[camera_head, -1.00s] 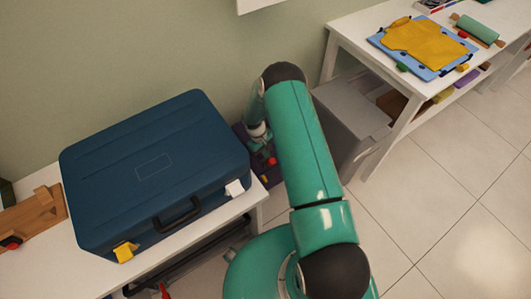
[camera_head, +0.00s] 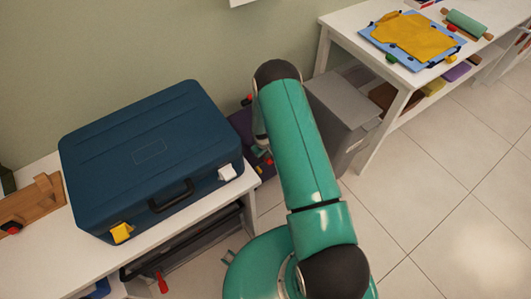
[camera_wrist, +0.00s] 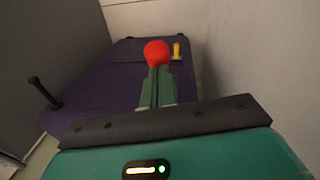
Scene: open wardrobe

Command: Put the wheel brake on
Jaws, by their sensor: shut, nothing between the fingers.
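A dark purple case-like thing (camera_wrist: 105,85) fills the middle of the wrist view, between grey walls. A round red knob (camera_wrist: 158,50) and a small yellow lever (camera_wrist: 177,50) are at its far end. A black peg (camera_wrist: 44,92) stands at its left edge. My gripper (camera_wrist: 157,72) is shut and points at the red knob, overlapping its lower part; I cannot tell whether they touch. In the head view the purple thing (camera_head: 241,122) shows in the gap behind my arm, which hides most of the gripper. I cannot tell which part is the wheel brake.
A blue suitcase (camera_head: 150,150) lies on a white bench (camera_head: 200,208) at left. A grey box (camera_head: 335,115) stands close to the right of my arm. A white table (camera_head: 345,30) with a yellow cloth (camera_head: 415,35) is at upper right. The tiled floor (camera_head: 440,210) at right is clear.

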